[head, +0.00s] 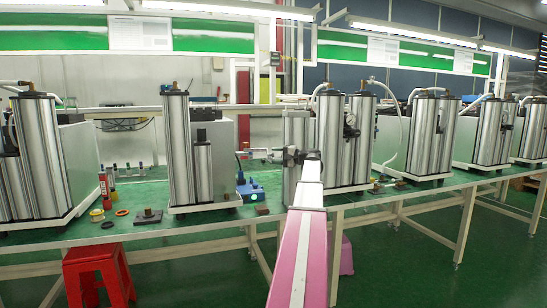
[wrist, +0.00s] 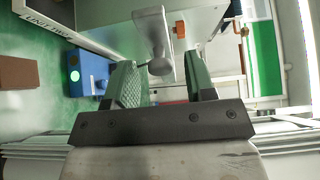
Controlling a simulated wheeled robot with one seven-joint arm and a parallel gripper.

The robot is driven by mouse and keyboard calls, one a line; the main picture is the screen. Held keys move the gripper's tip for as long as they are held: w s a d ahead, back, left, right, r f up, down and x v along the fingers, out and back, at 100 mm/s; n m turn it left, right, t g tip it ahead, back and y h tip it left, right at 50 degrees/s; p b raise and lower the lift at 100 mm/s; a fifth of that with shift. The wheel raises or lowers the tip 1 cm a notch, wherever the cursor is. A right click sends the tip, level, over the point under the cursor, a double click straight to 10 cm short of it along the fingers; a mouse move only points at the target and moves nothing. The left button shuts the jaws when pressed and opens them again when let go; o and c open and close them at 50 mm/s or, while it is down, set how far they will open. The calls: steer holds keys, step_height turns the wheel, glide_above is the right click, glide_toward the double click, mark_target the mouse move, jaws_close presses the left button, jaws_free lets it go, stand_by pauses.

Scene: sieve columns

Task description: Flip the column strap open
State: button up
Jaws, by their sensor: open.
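My gripper (head: 250,154) reaches left from the arm at mid-height, between two column units. In the wrist view its two green textured fingers (wrist: 160,82) are apart. A pale grey lever-like piece with a rounded end (wrist: 154,38), possibly the column strap, shows at the gap between the fingertips. Nothing shows clearly clamped, and I cannot tell whether the fingers touch it. It stands out in front of a light grey housing (wrist: 100,15). In the head view the strap is too small to make out; the left unit's tall silver column (head: 177,150) stands left of my gripper.
A blue box with a green light (head: 250,190) sits on the green bench below my gripper; it also shows in the wrist view (wrist: 88,72). An orange fitting (wrist: 180,28) is near the lever. Another silver column (head: 296,135) stands close by the arm. A red stool (head: 97,268) stands in front.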

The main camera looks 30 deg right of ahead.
steer(key=v, duration=0.9)
steer(key=shift+s, duration=0.1)
steer(key=shift+a, duration=0.1)
steer(key=s+a+m+t+h, duration=0.2)
steer(key=a+m+t+h, duration=0.2)
steer(key=a+m+h, duration=0.7)
steer(key=w+d, duration=0.1)
steer(key=w, duration=0.2)
steer(key=w+d+n+h, duration=0.1)
steer(key=w+d, duration=0.1)
steer(key=w, duration=0.2)
steer(key=w+d+n+h, duration=0.1)
steer(key=w, duration=0.2)
steer(key=shift+w+d, duration=0.2)
steer(key=shift+c, duration=0.4)
